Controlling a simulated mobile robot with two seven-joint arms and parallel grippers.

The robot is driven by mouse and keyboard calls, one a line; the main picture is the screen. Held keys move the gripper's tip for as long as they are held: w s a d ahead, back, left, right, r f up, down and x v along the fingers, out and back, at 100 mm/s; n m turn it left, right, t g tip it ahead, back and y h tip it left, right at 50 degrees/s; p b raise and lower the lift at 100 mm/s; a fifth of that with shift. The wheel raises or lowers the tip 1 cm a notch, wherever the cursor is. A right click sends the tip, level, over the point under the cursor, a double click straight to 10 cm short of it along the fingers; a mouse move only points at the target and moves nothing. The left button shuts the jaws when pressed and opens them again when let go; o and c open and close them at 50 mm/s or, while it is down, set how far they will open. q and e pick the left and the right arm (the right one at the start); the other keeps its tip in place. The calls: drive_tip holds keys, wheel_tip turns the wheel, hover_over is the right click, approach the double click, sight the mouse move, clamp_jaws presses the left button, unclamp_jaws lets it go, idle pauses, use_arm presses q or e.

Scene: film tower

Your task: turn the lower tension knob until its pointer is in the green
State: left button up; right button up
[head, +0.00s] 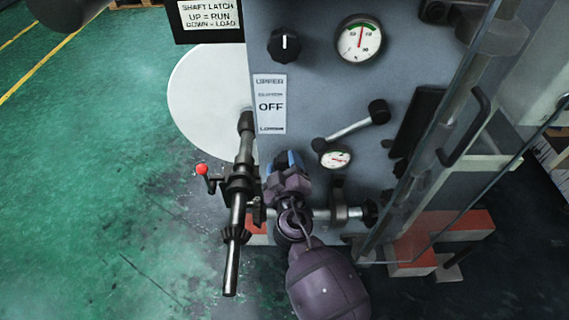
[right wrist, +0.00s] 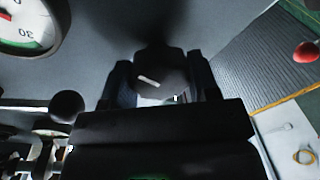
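The lower tension knob (right wrist: 150,78) is a dark round knob with a short white mark, set on the grey panel (head: 310,90). My right gripper (head: 286,163) is at the panel below the label, and hides this knob in the head view. In the right wrist view the two fingers (right wrist: 163,85) stand on either side of the knob and appear closed against it. The lower gauge (head: 336,159) has a white face and a red needle. It shows partly in the right wrist view (right wrist: 28,25), with a green band along its rim; the needle looks outside the green.
The upper knob (head: 284,46) and upper gauge (head: 360,41) sit higher on the panel. A crank handle (head: 350,126) is just above the lower gauge. A shaft (head: 242,165) with a red-balled lever (head: 202,170) stands left of my gripper. A clear guard (head: 440,130) is at right.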

drive_tip(key=c, duration=0.4)
